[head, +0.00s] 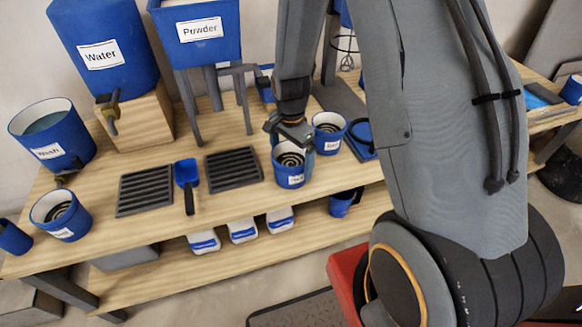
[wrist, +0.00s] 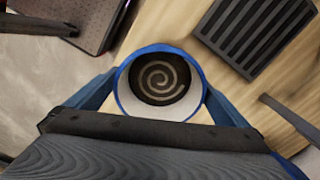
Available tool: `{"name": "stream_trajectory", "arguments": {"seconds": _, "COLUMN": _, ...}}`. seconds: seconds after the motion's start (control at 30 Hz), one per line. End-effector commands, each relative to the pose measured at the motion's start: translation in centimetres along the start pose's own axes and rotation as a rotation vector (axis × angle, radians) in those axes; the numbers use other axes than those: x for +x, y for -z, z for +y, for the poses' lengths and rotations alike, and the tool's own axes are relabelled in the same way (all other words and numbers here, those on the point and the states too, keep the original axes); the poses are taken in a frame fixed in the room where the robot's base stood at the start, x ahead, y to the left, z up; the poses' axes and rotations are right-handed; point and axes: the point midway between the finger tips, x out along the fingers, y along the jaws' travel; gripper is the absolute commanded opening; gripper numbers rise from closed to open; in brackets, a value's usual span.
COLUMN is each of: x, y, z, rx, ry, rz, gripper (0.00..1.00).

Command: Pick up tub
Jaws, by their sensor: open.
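A blue tub (head: 289,167) with a white inner wall, a white label and a dark spiral inside stands upright near the front edge of the wooden bench (head: 240,205). My gripper (head: 291,147) is at this tub from above. In the wrist view the tub (wrist: 160,108) sits between the two blue fingers of my gripper (wrist: 158,100). The fingers are open, one on each side of its wall. I cannot tell whether they touch it. Similar tubs stand just behind to the right (head: 329,146) and at the bench's left end (head: 66,231).
Dark slotted grates (head: 234,168) and a blue scoop (head: 187,173) lie to the left. The Powder hopper (head: 199,50), Water tank (head: 90,35) and Wash bucket (head: 75,147) stand behind. White-and-blue packs (head: 242,229) sit on the lower shelf.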

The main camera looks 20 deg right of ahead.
Motion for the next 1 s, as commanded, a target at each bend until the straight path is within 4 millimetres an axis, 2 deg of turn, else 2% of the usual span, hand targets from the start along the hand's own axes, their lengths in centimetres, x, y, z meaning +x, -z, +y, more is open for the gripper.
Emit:
{"name": "stream_trajectory", "arguments": {"seconds": 0.13, "x": 1.5, "y": 0.0, "z": 0.1, "rx": 0.0, "ry": -0.001, "rz": -0.001, "gripper": 1.0}}
{"name": "stream_trajectory", "arguments": {"seconds": 0.43, "x": 1.8, "y": 0.0, "z": 0.0, "rx": 0.0, "ry": 0.0, "rz": 0.0, "gripper": 1.0}}
{"name": "stream_trajectory", "arguments": {"seconds": 0.47, "x": 1.8, "y": 0.0, "z": 0.0, "rx": 0.0, "ry": 0.0, "rz": 0.0, "gripper": 0.97}}
{"name": "stream_trajectory", "arguments": {"seconds": 0.87, "x": 1.8, "y": 0.0, "z": 0.1, "rx": 0.0, "ry": 0.0, "rz": 0.0, "gripper": 0.29}}
{"name": "stream_trajectory", "arguments": {"seconds": 1.0, "x": 1.8, "y": 0.0, "z": 0.0, "rx": 0.0, "ry": 0.001, "rz": 0.0, "gripper": 0.28}}
